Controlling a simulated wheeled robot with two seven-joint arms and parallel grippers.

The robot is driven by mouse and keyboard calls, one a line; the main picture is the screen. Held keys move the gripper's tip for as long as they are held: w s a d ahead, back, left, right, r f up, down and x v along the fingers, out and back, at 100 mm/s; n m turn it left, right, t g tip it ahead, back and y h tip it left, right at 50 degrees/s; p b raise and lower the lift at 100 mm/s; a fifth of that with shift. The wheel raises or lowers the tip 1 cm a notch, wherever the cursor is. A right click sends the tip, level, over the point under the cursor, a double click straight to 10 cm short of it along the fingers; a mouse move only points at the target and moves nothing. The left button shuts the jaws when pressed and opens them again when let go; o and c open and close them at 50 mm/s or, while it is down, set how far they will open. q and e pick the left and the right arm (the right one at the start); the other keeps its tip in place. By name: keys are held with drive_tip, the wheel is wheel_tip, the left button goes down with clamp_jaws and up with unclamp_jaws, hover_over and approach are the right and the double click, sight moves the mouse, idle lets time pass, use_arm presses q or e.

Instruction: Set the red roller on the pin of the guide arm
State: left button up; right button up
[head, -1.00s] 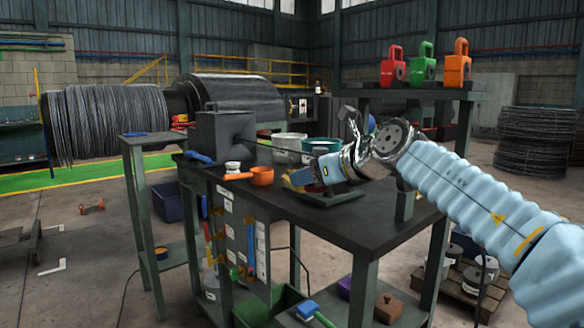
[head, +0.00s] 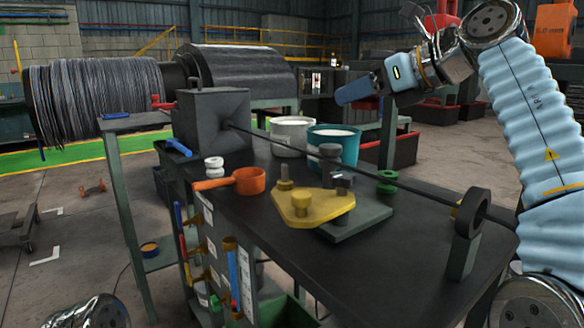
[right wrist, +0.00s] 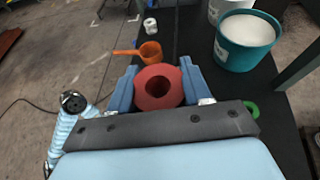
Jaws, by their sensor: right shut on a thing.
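The red roller (right wrist: 146,96) sits between the two blue fingers of my right gripper (right wrist: 158,88) in the right wrist view, its round hole facing the camera. In the head view my right gripper (head: 357,89) is held up above the back of the bench, and its fingers hide the roller. The yellow guide arm (head: 318,209) is a three-cornered plate over a dark base plate (head: 365,219) on the bench. An upright brass pin (head: 285,183) stands at its back left corner, and a yellow knob (head: 301,200) nearer the front. My left gripper is out of view.
A thin dark rod (head: 400,184) runs over the bench from the dark box (head: 215,125) to a ring stand (head: 466,230). Orange ladle (head: 249,180), white spool (head: 214,167), green ring (head: 387,182), white tub (head: 290,140) and teal tub (head: 333,154) surround the guide arm. The front of the bench is clear.

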drive_tip(key=shift+w+a+f, duration=0.1)
drive_tip(key=shift+w+a, duration=0.05)
drive_tip(key=shift+a, duration=0.2)
drive_tip(key=a+f, duration=0.3)
drive_tip(key=a, duration=0.1)
drive_tip(key=a+f, duration=0.2)
drive_tip(key=a, duration=0.2)
drive_tip(key=a+f, duration=0.3)
drive_tip(key=a, duration=0.1)
drive_tip(key=shift+w+a+f, duration=0.1)
drive_tip(key=shift+a+f, duration=0.1)
drive_tip(key=shift+f, duration=0.1)
drive_tip(key=shift+a+f, duration=0.2)
drive_tip(key=shift+f, duration=0.05)
drive_tip(key=f, duration=0.3)
drive_tip(key=shift+a+f, duration=0.2)
drive_tip(key=shift+f, duration=0.15)
drive_tip(key=shift+c, duration=0.5)
drive_tip(key=o, duration=1.2)
drive_tip(key=shift+c, duration=0.2)
drive_tip(key=shift+r, duration=0.1)
